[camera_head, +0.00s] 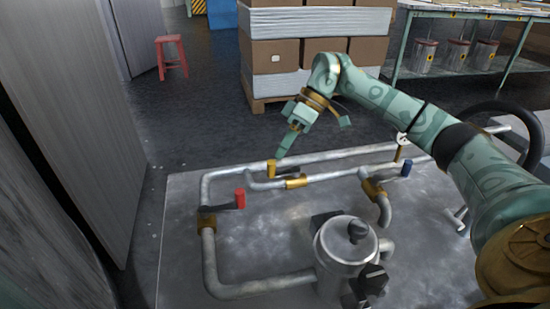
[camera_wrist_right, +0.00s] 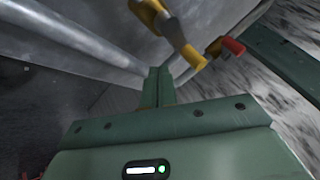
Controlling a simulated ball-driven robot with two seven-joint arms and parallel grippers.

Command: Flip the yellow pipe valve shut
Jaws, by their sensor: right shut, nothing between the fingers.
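The yellow pipe valve has a yellow-tipped lever (camera_head: 271,168) and a brass body (camera_head: 296,182) on a grey pipe, near the back middle of the metal plate. The lever points left from the body, roughly along the pipe. My right gripper (camera_head: 281,154) is shut and empty, its fingertips pointing down just behind and above the yellow tip. In the right wrist view the shut fingers (camera_wrist_right: 158,88) are below the yellow tip (camera_wrist_right: 150,12) in the picture, with a visible gap between them. The lever arm and brass body (camera_wrist_right: 193,57) show to their right. My left gripper is not in view.
A red-handled valve (camera_head: 240,199) stands at the left and a blue-handled valve (camera_head: 406,168) at the right. A steel tank (camera_head: 345,242) is in front. A pressure gauge (camera_head: 402,139) rises behind. Stacked boxes (camera_head: 271,54) stand beyond the plate (camera_head: 180,270).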

